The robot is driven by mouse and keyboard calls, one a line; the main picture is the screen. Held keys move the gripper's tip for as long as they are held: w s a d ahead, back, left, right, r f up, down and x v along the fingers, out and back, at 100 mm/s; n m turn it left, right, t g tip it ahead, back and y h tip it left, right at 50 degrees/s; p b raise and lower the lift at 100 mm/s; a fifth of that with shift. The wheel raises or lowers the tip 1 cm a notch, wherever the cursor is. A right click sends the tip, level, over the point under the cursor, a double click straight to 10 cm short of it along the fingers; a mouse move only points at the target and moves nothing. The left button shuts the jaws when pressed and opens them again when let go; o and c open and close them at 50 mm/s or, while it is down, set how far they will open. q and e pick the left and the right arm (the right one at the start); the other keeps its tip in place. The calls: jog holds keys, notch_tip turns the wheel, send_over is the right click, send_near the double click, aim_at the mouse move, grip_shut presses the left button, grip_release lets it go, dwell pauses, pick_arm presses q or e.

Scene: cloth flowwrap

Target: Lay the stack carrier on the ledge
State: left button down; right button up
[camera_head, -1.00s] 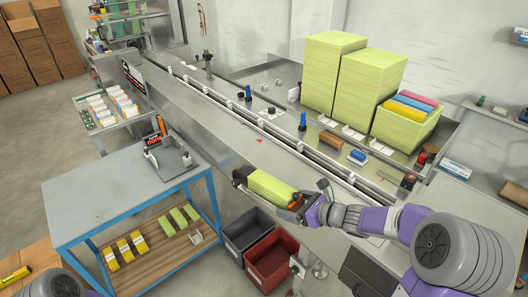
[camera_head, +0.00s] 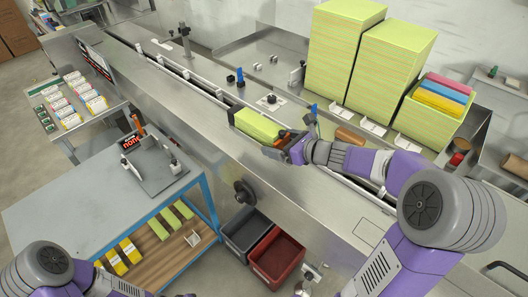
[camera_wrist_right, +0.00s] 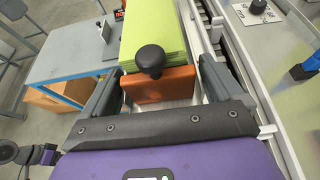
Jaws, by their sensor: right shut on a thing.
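The stack carrier (camera_head: 236,133) is a dark tray with an orange end block (camera_wrist_right: 160,84) and a black knob, loaded with a lime-green stack (camera_head: 258,124). My right gripper (camera_head: 284,143) is shut on its orange end, and its two fingers flank that block in the right wrist view. The carrier is over the inner side of the long steel ledge (camera_head: 180,104), beside the conveyor rail. I cannot tell whether it touches the steel. My left gripper is out of view; only part of my left arm shows at the bottom left.
Tall lime-green stacks (camera_head: 345,55) stand behind the conveyor. A blue-framed table (camera_head: 70,205) stands in front at the left. Grey (camera_head: 240,228) and red (camera_head: 277,258) bins sit below the ledge. The ledge is clear to the left of the carrier.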

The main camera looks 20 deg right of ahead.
jog(key=shift+w+f, duration=0.2)
jog(key=shift+w, duration=0.05)
jog(key=b, duration=0.2)
send_over(279, 171)
notch_tip(279, 171, down, 4)
jog(key=shift+w+f, duration=0.15)
jog(key=shift+f, duration=0.1)
notch_tip(279, 171, down, 5)
jog(key=shift+b, duration=1.25)
jog(key=o, duration=0.9)
jog(key=shift+r, duration=0.1)
